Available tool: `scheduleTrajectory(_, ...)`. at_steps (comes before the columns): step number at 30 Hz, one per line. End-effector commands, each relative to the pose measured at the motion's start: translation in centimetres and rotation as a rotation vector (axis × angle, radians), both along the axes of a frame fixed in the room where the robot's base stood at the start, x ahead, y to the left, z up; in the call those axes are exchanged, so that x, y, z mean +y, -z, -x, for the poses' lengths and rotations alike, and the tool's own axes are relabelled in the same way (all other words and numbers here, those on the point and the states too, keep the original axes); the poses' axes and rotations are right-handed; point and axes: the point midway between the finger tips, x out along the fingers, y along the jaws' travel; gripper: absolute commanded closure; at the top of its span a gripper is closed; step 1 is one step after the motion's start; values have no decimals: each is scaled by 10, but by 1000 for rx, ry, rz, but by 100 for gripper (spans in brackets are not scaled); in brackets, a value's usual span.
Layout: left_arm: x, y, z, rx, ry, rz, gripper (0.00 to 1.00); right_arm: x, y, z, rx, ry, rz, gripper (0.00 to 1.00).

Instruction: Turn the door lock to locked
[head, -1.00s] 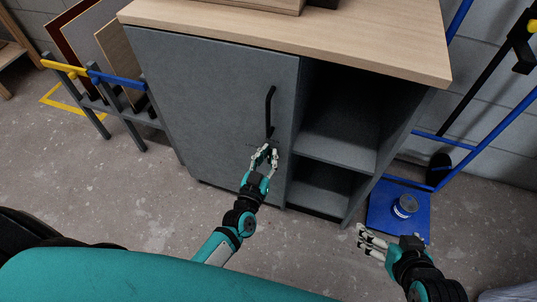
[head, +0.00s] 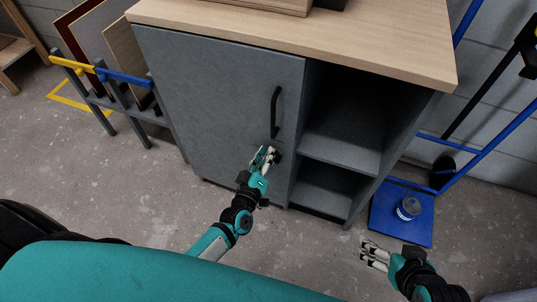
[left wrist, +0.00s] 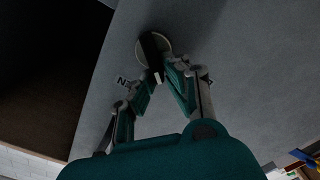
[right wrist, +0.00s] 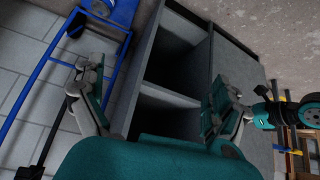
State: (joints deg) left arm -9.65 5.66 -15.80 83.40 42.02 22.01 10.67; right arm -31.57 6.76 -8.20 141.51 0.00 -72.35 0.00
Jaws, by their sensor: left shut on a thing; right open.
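The door lock (left wrist: 153,45) is a pale round plate with a dark turn knob across it, set in the grey door (head: 215,95) below the black handle (head: 276,112). In the left wrist view the knob stands slanted on the plate. My left gripper (head: 266,156) is shut on the knob; its fingertips (left wrist: 161,78) meet at the knob's lower end. In the head view the fingers mostly hide the lock. My right gripper (head: 373,254) is open and empty, low in front of the cabinet's right side; its spread fingers also show in the right wrist view (right wrist: 155,100).
The cabinet has a wooden top (head: 390,45) and open shelves (head: 340,150) right of the door. A blue trolley (head: 385,222) with a tin (head: 408,208) stands at the right. A rack with boards (head: 125,60) stands at the left. The floor in front is clear.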

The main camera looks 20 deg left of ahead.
Motion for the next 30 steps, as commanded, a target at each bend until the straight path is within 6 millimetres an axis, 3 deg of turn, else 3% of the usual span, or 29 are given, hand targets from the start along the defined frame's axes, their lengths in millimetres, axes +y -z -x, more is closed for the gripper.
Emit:
scheduleTrajectory(8, 4, 7, 0, 9, 0, 264, 100, 10, -15, -29, -166, -13, -37, 0)
scheduleTrajectory(18, 6, 14, 0, 19, 0, 549, 100, 26, -51, -66, -430, -31, -97, 0)
scheduleTrajectory(30, 6, 17, 0, 26, -1, 728, 100, 35, -85, -84, -627, -44, -143, 0)
